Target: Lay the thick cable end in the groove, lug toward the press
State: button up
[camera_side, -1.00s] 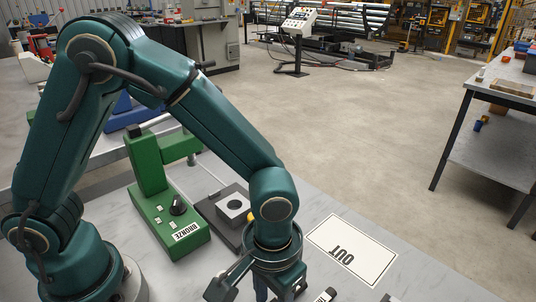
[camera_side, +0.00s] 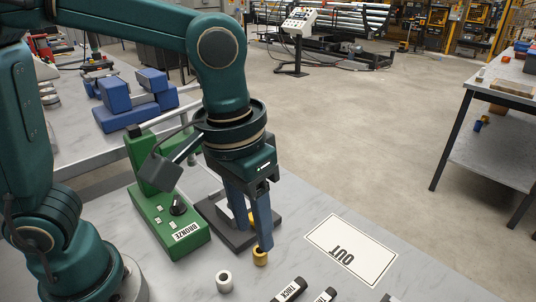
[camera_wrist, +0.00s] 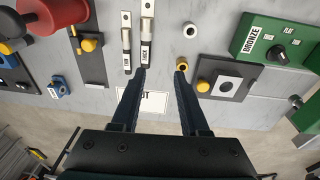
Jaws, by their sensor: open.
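The thick cable end, with a black sleeve labelled THICK (camera_wrist: 145,52) and a flat silver lug (camera_wrist: 148,8), lies on the bench in the wrist view. Its sleeve shows at the bottom edge of the side view (camera_side: 289,290). A thinner labelled cable end (camera_wrist: 126,42) lies beside it. My gripper (camera_wrist: 160,72) is open and empty, above the bench between the cable ends and the dark-based block. In the side view its fingers (camera_side: 250,236) point down. The green press-like machine (camera_side: 168,218) marked BRONZE stands left of them. I cannot make out the groove clearly.
A brass cylinder (camera_side: 260,257) stands close by one fingertip; contact is unclear. A pale ring (camera_side: 223,281) stands nearby. A dark base with a holed grey block (camera_wrist: 228,85), an OUT card (camera_side: 350,250), a red spool (camera_wrist: 52,14) and a yellow-knobbed dark plate (camera_wrist: 92,65) are around.

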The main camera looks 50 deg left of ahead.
jog(key=s+a+r+t, duration=0.1)
jog(key=s+a+t, duration=0.3)
jog(key=a, duration=0.6)
jog(key=shift+a+r, duration=0.15)
jog(key=shift+o, duration=0.2)
jog(key=shift+s+a+f+t+y, duration=0.2)
jog(key=shift+s+a+t+y, duration=0.05)
jog(key=shift+a+t+y, duration=0.1)
